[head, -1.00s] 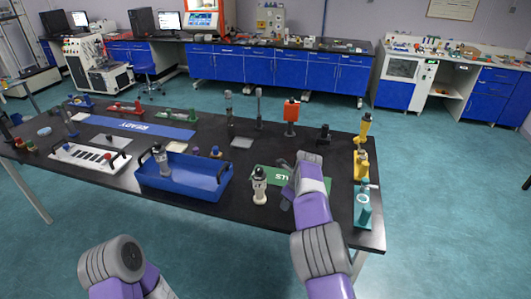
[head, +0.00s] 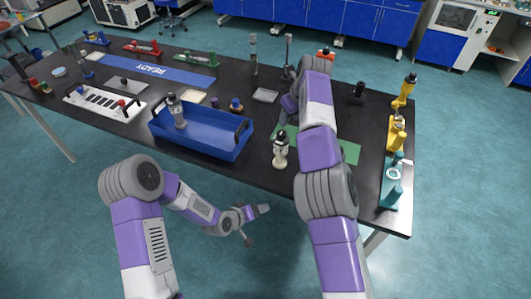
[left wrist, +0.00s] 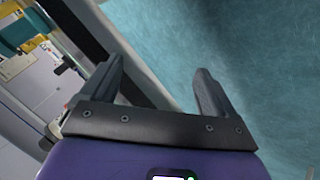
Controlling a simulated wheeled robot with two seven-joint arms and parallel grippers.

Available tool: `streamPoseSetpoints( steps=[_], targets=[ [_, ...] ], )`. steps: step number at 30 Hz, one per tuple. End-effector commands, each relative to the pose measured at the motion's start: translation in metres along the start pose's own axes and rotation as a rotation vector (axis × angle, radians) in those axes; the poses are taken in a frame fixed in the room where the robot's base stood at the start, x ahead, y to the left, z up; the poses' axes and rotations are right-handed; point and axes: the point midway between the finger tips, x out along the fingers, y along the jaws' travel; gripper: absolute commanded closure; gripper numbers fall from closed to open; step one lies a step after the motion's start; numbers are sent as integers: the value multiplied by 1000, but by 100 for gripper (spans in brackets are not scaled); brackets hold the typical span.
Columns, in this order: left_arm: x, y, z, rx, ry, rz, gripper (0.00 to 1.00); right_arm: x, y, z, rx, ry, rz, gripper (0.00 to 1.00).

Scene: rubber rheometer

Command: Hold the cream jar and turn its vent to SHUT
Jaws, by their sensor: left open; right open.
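The cream jar (head: 280,152), with a dark top, stands upright on the black table by the left end of the green mat (head: 348,152). Its vent setting is too small to read. My right gripper (head: 287,108) is beyond the jar, over the far side of the mat, partly hidden by its own wrist and apart from the jar. My left gripper (head: 256,222) is in front of the table's near edge, apart from the jar. In the left wrist view its two fingers (left wrist: 160,82) are spread with nothing between them.
A blue tray (head: 200,150) holding a grey-and-black jar (head: 176,112) stands left of the cream jar. Upright grey tools (head: 253,55) stand behind. Yellow (head: 397,132) and teal (head: 391,188) fixtures line the right edge. Little free table lies before the jar.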

Motion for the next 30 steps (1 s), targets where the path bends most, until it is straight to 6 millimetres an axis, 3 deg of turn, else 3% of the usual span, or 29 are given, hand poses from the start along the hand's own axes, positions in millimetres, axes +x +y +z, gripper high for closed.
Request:
streamPoseSetpoints(
  steps=[1, 3, 7, 12, 18, 25, 30],
  targets=[
    [1, 15, -28, 5, 68, 48, 11, 0, 0, 0, 0, 0, 0, 57],
    [-1, 38, -64, 9, 157, 120, 11, 0, 0, 0, 0, 0, 0, 57],
    [-11, 78, -121, 47, 296, 260, 11, 0, 0, 0, 0, 0, 0, 57],
    [2, 99, -145, 456, 426, 391, 11, 0, 0, 0, 0, 0, 0, 57],
    [2, 113, -162, 796, 577, 476, 11, 0, 0, 0, 0, 0, 0, 57],
    [3, 120, -168, 948, 651, 505, 11, 0, 0, 0, 0, 0, 0, 57],
    [16, 133, -173, 957, 654, 508, 11, 0, 0, 0, 0, 0, 0, 57]
  ],
)
